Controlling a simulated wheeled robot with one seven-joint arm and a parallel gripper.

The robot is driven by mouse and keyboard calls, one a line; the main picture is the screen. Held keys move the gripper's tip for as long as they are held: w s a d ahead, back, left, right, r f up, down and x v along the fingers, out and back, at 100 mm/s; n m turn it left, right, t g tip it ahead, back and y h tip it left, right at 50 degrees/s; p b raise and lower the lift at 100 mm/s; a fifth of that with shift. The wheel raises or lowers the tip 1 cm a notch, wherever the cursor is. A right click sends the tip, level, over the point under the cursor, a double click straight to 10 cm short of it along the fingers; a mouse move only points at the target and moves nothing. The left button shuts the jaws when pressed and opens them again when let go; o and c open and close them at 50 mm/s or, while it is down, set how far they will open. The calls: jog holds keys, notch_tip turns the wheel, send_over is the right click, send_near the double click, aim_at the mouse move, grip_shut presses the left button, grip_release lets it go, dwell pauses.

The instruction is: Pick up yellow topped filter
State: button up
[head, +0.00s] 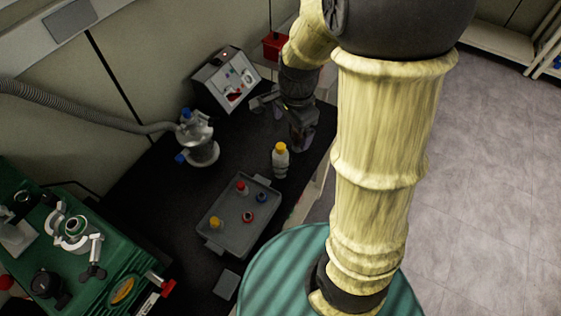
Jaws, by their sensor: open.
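A yellow-topped bottle (281,160) with a pale body stands upright on the dark bench, just beyond the tray. A smaller yellow-topped piece (216,223) sits in the grey tray (213,243), near its left end. I cannot tell from this view which of the two is the filter. My gripper (300,138) is open above the bench, behind and to the right of the bottle, and appears apart from it. Its fingertips are dark and hard to make out. No object shows between them.
The tray also holds red-topped (241,187) and blue-topped (262,197) pieces and a dark red ring (248,216). A control box (226,78) is behind. Green machinery (110,260) fills the lower left.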

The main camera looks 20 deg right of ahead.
aim_at(280, 145)
jog(key=w+f+m+b, duration=0.1)
jog(key=w+m, duration=0.3)
jog(key=m, duration=0.4)
jog(key=w+f+m+g+b, duration=0.1)
jog(key=w+f+m+b, duration=0.1)
jog(key=m, duration=0.6)
jog(key=shift+w+a+f, duration=0.35)
jog(key=shift+w, duration=0.5)
notch_tip(280, 145, down, 12)
jog(key=shift+f+p, duration=0.1)
jog(key=shift+p, duration=0.2)
jog(key=shift+f, duration=0.1)
jog(key=shift+w+f+p, duration=0.15)
jog(key=shift+f+p, duration=0.65)
jog(key=shift+f, duration=1.7)
